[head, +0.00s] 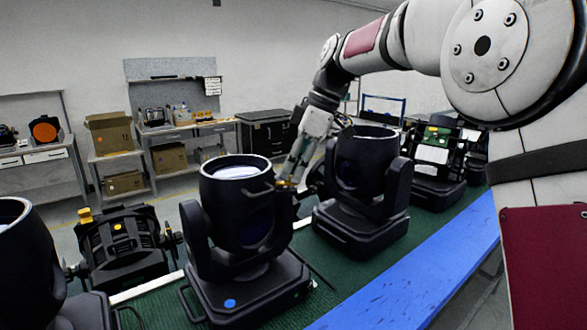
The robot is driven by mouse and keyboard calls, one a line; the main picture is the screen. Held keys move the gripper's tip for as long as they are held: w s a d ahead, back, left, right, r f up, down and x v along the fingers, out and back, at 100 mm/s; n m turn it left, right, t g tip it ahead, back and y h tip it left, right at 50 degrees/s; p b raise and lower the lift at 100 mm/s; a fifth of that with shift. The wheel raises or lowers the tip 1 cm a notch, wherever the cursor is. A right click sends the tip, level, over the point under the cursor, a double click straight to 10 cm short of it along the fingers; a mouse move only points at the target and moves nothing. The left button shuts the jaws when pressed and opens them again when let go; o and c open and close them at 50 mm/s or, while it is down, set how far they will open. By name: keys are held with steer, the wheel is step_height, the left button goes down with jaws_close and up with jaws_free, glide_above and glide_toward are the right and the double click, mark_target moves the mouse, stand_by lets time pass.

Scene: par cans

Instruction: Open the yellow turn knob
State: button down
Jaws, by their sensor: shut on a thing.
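My gripper (287,181) reaches down between two black moving-head lights, at the upper right side of the nearer one (228,215). It is shut on a small yellow-orange piece, which looks like the yellow turn knob (286,184). The fingers and lamp parts hide most of the knob, and its turn angle cannot be made out. The nearer light stands upright on its base, its pale round lens facing up. The second light (365,180) stands just right of my gripper.
The lights stand on a green mat (325,265) with a blue strip (425,280) along the front edge. A black fixture with yellow knobs (120,245) stands at left, another light (30,255) at far left. More fixtures (437,160) stand at right. Workbenches and boxes line the wall.

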steer(key=m+t, duration=0.1)
steer(key=m, duration=0.1)
steer(key=m+t+p, duration=0.1)
steer(key=m, duration=0.2)
steer(key=shift+s+a, duration=0.1)
steer(key=shift+s, duration=0.1)
steer(key=m+h, duration=0.1)
steer(key=m, duration=0.2)
steer(key=m+t+h+p, duration=0.1)
steer(key=m, duration=0.2)
steer(key=shift+s+a+t, duration=0.15)
steer(key=shift+t, duration=0.15)
steer(key=m+h+p, duration=0.1)
steer(key=m, duration=0.2)
steer(key=shift+a+p, duration=0.1)
steer(key=shift+p, duration=0.2)
steer(key=shift+m+h+p, duration=0.5)
steer(key=shift+m+h, duration=0.2)
steer(key=shift+m, duration=0.9)
steer(key=c, duration=1.8)
jaws_free()
steer(key=shift+o, duration=0.2)
steer(key=shift+t, duration=0.3)
